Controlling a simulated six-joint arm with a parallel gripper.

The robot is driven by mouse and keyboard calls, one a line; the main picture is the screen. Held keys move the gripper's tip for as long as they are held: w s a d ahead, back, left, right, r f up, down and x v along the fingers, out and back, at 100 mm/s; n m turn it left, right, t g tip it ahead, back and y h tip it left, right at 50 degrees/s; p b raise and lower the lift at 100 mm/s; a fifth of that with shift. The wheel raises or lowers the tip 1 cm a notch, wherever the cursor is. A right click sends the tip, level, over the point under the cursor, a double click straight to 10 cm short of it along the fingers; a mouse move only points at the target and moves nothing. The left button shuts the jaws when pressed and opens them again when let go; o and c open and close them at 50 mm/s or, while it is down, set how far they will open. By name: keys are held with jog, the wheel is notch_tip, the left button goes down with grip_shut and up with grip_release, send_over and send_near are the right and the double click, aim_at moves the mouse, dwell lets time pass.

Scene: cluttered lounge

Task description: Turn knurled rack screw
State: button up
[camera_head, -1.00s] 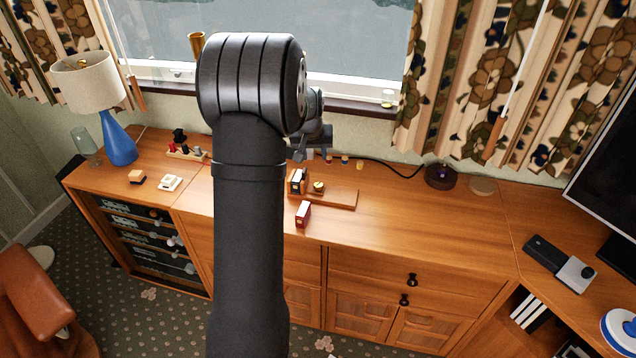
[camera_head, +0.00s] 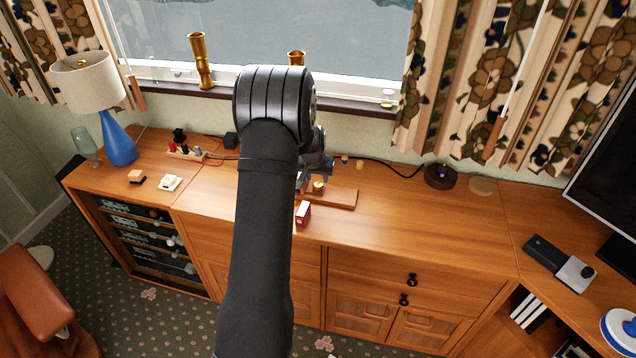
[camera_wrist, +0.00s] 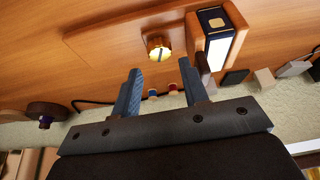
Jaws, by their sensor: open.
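A brass knurled screw (camera_wrist: 158,48) with a slotted-looking head stands on a wooden board (camera_wrist: 100,42) in the wrist view. In the head view the screw (camera_head: 318,187) shows small beside my gripper, and the board (camera_head: 342,197) lies on the sideboard. My gripper (camera_wrist: 160,66) is open, with its two blue-grey fingers pointing at the screw. The screw appears in line with the gap between the fingertips, just beyond them. Nothing is between the fingers. In the head view my gripper (camera_head: 316,172) is partly hidden by my arm.
A wood-sided block with a white face (camera_wrist: 218,38) stands close right of the screw in the wrist view. A red box (camera_head: 303,215) sits in front of the board. A dark round base (camera_head: 440,177) stands to the right. The sideboard top (camera_head: 420,225) is clear there.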

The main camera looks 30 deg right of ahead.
aim_at(318, 184)
jog(key=shift+x, duration=2.4)
jog(key=c, duration=0.7)
